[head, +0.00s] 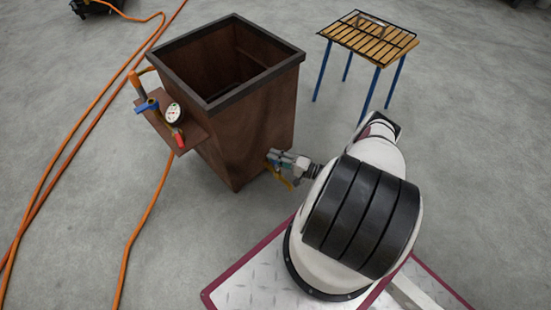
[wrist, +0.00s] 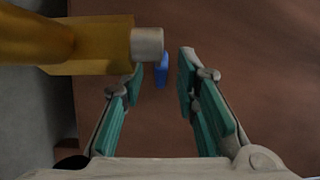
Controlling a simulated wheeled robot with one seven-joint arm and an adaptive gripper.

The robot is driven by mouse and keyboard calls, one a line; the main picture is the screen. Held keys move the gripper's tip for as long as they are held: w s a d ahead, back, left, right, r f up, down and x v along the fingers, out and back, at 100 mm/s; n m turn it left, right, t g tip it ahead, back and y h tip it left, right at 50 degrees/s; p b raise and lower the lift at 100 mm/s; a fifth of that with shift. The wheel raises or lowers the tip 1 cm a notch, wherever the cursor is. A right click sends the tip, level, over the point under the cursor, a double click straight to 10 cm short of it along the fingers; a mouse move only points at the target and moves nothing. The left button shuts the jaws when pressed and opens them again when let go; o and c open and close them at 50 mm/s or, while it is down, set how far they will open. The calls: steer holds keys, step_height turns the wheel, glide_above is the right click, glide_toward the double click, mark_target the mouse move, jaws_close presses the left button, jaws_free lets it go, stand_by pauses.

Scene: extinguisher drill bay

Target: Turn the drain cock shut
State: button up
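The drain cock is low on the right side of the brown metal bin. In the head view its brass spout (head: 283,180) hangs below my gripper (head: 277,157). In the wrist view the brass body (wrist: 100,45) with a grey end (wrist: 147,45) fills the upper left. A small blue piece, seemingly the cock's handle (wrist: 161,70), shows between the fingertips of my gripper (wrist: 161,83). The fingers are open, with a gap visible on each side of the blue piece. I cannot tell its depth between them. My gripper hides most of the cock in the head view.
The open-topped bin (head: 215,140) carries a side bracket with a gauge (head: 174,113), a blue-handled valve (head: 147,105) and a red handle (head: 179,140). Orange hoses (head: 77,140) run over the floor at left. A slatted table (head: 370,40) with blue legs stands behind right.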

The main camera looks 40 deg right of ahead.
jaws_close()
